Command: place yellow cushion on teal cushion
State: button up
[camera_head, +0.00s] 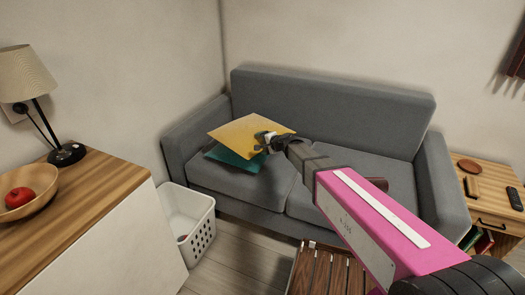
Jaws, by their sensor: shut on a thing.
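The yellow cushion (245,132) is at the left end of the grey sofa, lying nearly flat and above the teal cushion. My gripper (268,140) is shut on the yellow cushion at its right side. The teal cushion (233,157) is on the left seat of the sofa, and the yellow cushion hides most of it. I cannot tell whether the two cushions touch. My pink arm reaches in from the lower right.
A wooden slatted table (325,272) stands in front. A cabinet (95,205) bears a lamp (67,152) and a bowl (42,202) with a red apple.

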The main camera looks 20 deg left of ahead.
jog(key=shift+w+f, duration=0.1)
jog(key=shift+f, duration=2)
jog(key=o, duration=0.9)
jog(key=shift+o, duration=0.2)
jog(key=shift+d, duration=0.1)
jog(key=v, duration=1.2)
jog(key=s+d+f+n+g+h, duration=0.1)
jog(key=s+d+h, duration=0.3)
jog(key=d, duration=1)
jog(key=s+d+f+n+g+h, duration=0.2)
jog(key=s+d, duration=0.3)
jog(key=d, duration=0.9)
jog(key=s+d+f+n+g+h, duration=0.2)
jog(key=s+d+g+h, duration=0.1)
jog(key=d, duration=1.2)
jog(key=s+h, duration=0.1)
jog(key=h, duration=0.1)
jog(key=shift+s+f+h, duration=0.3)
jog(key=shift+f, duration=0.1)
